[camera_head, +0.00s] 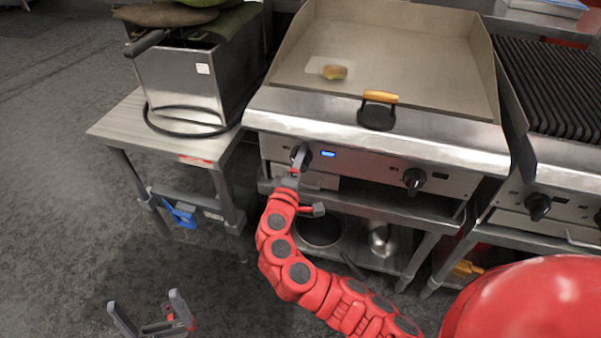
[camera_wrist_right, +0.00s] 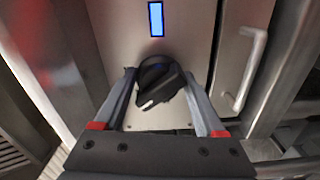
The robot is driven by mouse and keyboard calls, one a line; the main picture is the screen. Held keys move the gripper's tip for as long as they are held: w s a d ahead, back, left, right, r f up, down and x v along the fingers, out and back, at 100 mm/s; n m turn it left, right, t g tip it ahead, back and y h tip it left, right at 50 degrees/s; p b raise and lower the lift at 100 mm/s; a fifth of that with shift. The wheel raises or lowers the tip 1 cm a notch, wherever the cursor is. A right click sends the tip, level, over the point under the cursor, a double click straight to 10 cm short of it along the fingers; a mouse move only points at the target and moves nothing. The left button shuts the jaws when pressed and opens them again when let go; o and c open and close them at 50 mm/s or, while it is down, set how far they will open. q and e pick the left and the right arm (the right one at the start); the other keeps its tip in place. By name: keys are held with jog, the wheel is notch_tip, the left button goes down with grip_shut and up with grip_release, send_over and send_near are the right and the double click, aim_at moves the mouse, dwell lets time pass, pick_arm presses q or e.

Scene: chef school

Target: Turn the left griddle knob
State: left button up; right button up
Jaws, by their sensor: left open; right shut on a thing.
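The griddle (camera_head: 440,65) stands at the back with a steel front panel. Its left knob (camera_wrist_right: 160,82) is black and sits beside a lit blue display (camera_head: 328,154). My right gripper (camera_head: 298,163) reaches the left knob and mostly covers it in the head view. In the right wrist view its two fingers (camera_wrist_right: 159,76) are on either side of the knob, shut on it. The knob's pointer ridge looks slanted there. The right griddle knob (camera_head: 414,179) is free. My left gripper (camera_head: 147,310) is open and empty, low over the floor at the bottom left.
A bun-like item (camera_head: 334,72) and a scraper with an orange handle (camera_head: 379,97) lie on the griddle. A steel fryer (camera_head: 185,80) stands on a table at left. A ribbed grill (camera_head: 560,85) is at right. Pots (camera_head: 320,230) sit on the shelf below.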

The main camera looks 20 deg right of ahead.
jog(key=m+b, duration=0.2)
jog(key=b, duration=0.1)
jog(key=m+b, duration=0.3)
jog(key=b, duration=0.1)
jog(key=shift+f, duration=0.4)
jog(key=shift+r+m+b, duration=0.25)
jog(key=shift+m+b, duration=0.85)
jog(key=shift+b, duration=0.2)
jog(key=o, duration=1.1)
jog(key=shift+c, duration=0.2)
jog(key=p+v, duration=0.3)
jog(key=v, duration=1.4)
jog(key=shift+a, duration=0.2)
